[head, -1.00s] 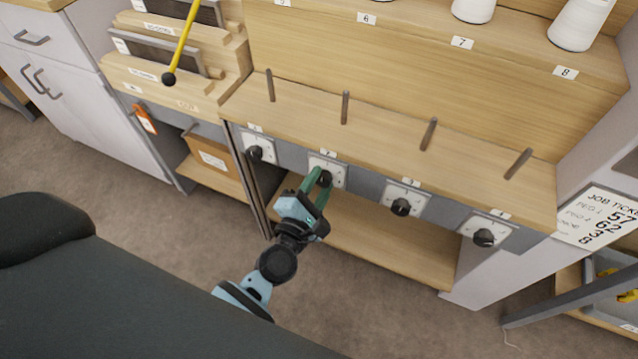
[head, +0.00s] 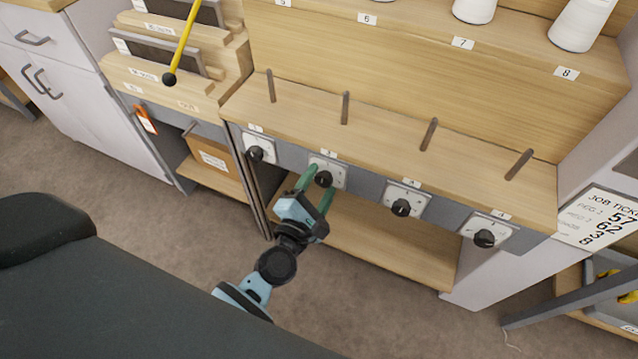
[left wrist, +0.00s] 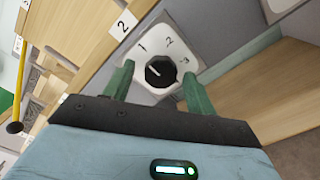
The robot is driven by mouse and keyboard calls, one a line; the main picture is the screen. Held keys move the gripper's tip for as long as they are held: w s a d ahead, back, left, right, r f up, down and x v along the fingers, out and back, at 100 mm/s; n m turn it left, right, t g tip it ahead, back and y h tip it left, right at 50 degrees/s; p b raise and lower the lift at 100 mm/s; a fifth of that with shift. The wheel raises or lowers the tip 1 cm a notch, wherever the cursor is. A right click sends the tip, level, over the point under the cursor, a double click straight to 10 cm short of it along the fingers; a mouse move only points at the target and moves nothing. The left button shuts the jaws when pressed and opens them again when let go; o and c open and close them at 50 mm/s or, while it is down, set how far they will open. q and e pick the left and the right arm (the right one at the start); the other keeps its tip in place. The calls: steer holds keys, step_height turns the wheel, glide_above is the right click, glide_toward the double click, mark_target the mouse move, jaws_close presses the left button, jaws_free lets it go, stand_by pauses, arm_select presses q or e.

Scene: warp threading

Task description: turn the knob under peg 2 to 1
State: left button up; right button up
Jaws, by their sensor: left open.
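The knob under peg 2 (head: 323,179) is black and round on a white square dial plate; peg 2 (head: 345,107) stands on the ledge above. In the left wrist view the same knob (left wrist: 160,71) sits among the numbers 1, 2 and 3, near a label "2". Its white mark points to the upper left, on the side of the 1. My left gripper (head: 316,190) is open, its green fingers spread apart on either side of the knob and clear of it. It also shows in the left wrist view (left wrist: 160,88). My right gripper is not in view.
Other knobs sit to the left (head: 255,154) and right (head: 401,207) along the grey panel. Pegs stand on the wooden ledge above. A lower shelf (head: 390,245) lies below the panel. A job ticket (head: 600,215) is at the right. A yellow rod (head: 184,42) shows at upper left.

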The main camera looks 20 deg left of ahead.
arm_select(q)
steer(key=s, duration=0.7)
steer(key=shift+s, duration=0.35)
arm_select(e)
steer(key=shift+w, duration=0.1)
arm_select(q)
steer(key=shift+a, duration=0.1)
